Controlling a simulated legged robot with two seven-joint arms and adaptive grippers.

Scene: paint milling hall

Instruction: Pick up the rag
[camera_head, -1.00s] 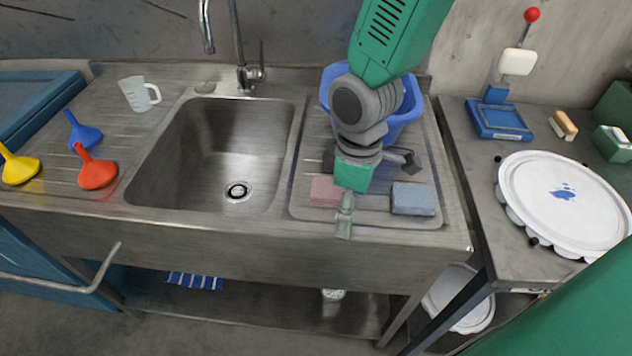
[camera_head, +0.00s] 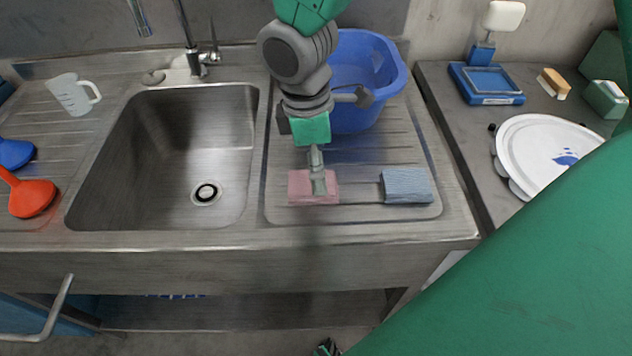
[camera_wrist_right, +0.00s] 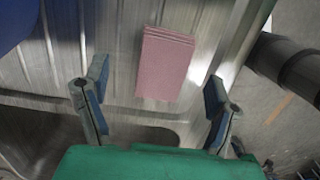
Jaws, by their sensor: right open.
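A pink folded rag (camera_head: 300,190) lies on the ridged drainboard right of the sink basin, and it also shows in the right wrist view (camera_wrist_right: 165,65). A blue folded rag (camera_head: 406,187) lies to its right. My right gripper (camera_head: 319,185) points down over the pink rag and hides part of it. In the right wrist view its two fingers (camera_wrist_right: 155,108) are spread wide, with the rag ahead of the gap and nothing held. A small dark and green part at the bottom edge of the head view may be my left gripper (camera_head: 326,348).
A blue tub (camera_head: 365,90) stands behind the rags. The empty sink (camera_head: 160,150), a tap and a measuring jug (camera_head: 72,95) are to the left. A side table at right holds white lids (camera_head: 545,150), a scale (camera_head: 487,85) and a brush (camera_head: 553,83).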

